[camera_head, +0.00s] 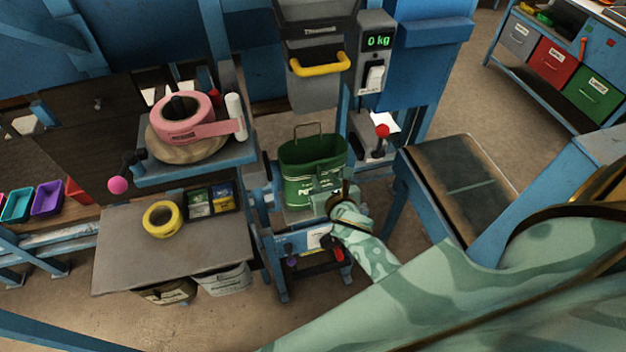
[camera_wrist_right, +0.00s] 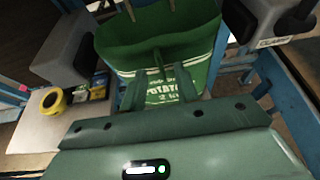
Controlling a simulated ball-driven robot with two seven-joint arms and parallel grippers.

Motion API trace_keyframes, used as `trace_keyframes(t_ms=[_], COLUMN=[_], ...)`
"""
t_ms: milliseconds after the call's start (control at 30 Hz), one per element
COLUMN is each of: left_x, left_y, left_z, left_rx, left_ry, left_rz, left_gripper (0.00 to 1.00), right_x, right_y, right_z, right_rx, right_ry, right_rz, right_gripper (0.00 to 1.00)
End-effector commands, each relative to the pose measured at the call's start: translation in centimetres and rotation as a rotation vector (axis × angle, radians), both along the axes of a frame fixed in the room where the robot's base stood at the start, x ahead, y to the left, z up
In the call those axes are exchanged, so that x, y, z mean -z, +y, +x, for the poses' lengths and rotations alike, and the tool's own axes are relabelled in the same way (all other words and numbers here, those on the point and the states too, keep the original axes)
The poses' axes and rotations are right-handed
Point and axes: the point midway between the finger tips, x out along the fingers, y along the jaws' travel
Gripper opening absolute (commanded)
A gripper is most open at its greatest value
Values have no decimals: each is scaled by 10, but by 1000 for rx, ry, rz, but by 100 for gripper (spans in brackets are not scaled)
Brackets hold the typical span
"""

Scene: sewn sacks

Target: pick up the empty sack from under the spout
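The empty sack is a green sack (camera_head: 312,160) with white print, hanging mouth-up and open under the grey spout (camera_head: 316,92). In the right wrist view the sack (camera_wrist_right: 160,52) fills the upper middle, with "POTATO" on its front. My right gripper (camera_head: 325,184) is at the sack's front face, below the rim. In the wrist view its two fingers (camera_wrist_right: 162,88) stand apart with the printed front showing between them. I cannot tell whether the fingertips touch the cloth. My left gripper is not in view.
Grey clamp blocks (camera_wrist_right: 62,48) flank the sack; a red-knobbed lever (camera_head: 382,131) stands to its right. The scale display (camera_head: 378,41) reads 0 kg. A grey table (camera_head: 120,250) with yellow tape (camera_head: 163,218) is at left. A dark-topped bench (camera_head: 440,165) stands right.

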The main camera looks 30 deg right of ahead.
Motion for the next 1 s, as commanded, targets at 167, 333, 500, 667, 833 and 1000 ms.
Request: trace_keyframes(t_ms=[167, 333, 500, 667, 833, 1000], left_x=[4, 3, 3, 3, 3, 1], left_y=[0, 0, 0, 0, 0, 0], left_z=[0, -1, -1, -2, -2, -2], left_rx=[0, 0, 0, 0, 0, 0], left_ry=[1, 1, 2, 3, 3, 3], left_rz=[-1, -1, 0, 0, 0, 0], left_gripper=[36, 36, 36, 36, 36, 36], right_x=[10, 10, 10, 10, 10, 3], right_y=[-4, -5, -5, -5, -5, -5], right_z=[20, 22, 22, 22, 21, 21], right_rx=[0, 0, 0, 0, 0, -1], right_ry=[0, 0, 0, 0, 0, -1], right_rz=[1, 0, 0, 0, 0, -1], right_gripper=[31, 31, 3, 0, 0, 0])
